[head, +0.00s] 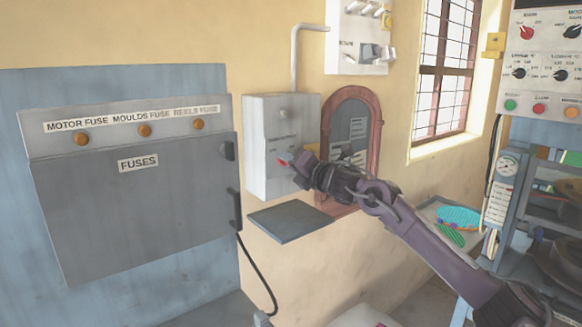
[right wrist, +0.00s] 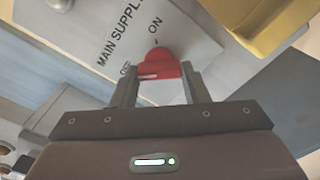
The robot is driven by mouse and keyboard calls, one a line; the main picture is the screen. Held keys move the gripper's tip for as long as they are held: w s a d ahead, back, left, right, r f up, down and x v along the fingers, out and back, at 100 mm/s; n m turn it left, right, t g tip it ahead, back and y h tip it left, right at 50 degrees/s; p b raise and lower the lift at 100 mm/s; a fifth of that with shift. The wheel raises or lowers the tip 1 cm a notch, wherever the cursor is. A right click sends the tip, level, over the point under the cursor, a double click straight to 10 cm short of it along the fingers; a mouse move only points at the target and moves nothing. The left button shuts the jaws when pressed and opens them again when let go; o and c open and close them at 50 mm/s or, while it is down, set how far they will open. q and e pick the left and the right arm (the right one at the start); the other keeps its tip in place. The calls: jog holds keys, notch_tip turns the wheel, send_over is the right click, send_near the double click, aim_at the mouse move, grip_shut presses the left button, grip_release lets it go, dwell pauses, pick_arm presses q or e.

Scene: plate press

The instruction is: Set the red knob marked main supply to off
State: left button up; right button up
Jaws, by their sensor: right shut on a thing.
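The red knob (head: 283,163) is on the front of a grey wall box (head: 262,125). In the right wrist view the red knob (right wrist: 160,64) sits by the printed words MAIN SUPPLY and ON, with a smaller label, apparently OFF, to its left and partly covered by a finger. A white mark shows on the knob's lower left; I cannot tell exactly which label it points to. My right gripper (head: 293,166) is shut on the knob, one finger on each side, also in the right wrist view (right wrist: 158,82). My left gripper is not in view.
A grey fuse cabinet (head: 130,195) stands left of the box. A small dark shelf (head: 290,219) juts out below it. A brown arched frame (head: 376,130) is close on the right, behind my arm. A switch panel (head: 343,35) hangs above.

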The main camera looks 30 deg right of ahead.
jog(key=shift+f+n, duration=0.3)
jog(key=shift+n, duration=0.2)
jog(key=o, duration=1)
jog(key=shift+r, duration=0.2)
jog(key=s+b, duration=0.1)
jog(key=s, duration=0.1)
jog(key=s+b, duration=0.2)
jog(key=s, duration=0.1)
jog(key=s+b, duration=0.1)
jog(key=s, duration=0.1)
jog(key=shift+s+d+b, duration=0.3)
jog(key=shift+s, duration=0.1)
